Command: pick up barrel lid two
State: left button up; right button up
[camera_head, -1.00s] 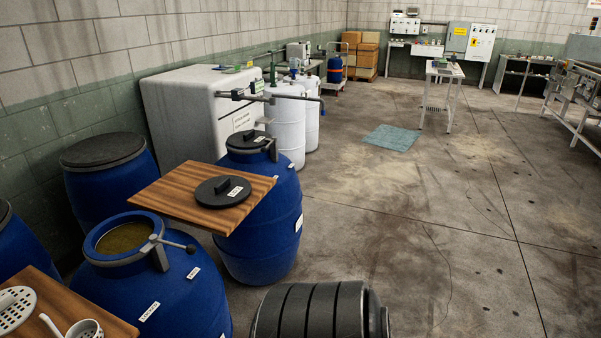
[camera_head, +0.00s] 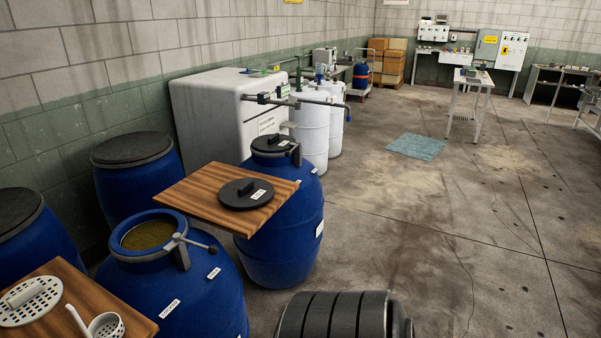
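A round black lid (camera_head: 246,194) with a raised handle and a white label lies on a wooden board (camera_head: 189,202). The label's text is too small to read surely. The board sits between two blue barrels. The nearer blue barrel (camera_head: 203,291) is open and shows a yellowish-brown content (camera_head: 148,235); a clamp with a lever sits at its rim. The barrel behind the board (camera_head: 281,238) has a dark lid (camera_head: 272,144) on it. I cannot tell which lid is number two. Neither gripper shows in view.
A second wooden board (camera_head: 108,294) at the lower left carries a white perforated skimmer (camera_head: 30,300) and a white cup-like strainer (camera_head: 106,325). More lidded blue barrels (camera_head: 131,190) stand along the left wall. The floor (camera_head: 420,230) to the right is open, with a teal mat (camera_head: 416,146).

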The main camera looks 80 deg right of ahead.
aim_at(249, 193)
jog(key=z, duration=2.1)
jog(key=u, duration=0.5)
jog(key=i+l+u, duration=0.15)
jog(key=l+u, duration=0.15)
jog(key=i+l+u, duration=0.15)
jog(key=l+u, duration=0.15)
jog(key=l, duration=0.25)
jog(key=l+u, duration=0.3)
jog(key=l, duration=0.15)
jog(key=i, duration=0.05)
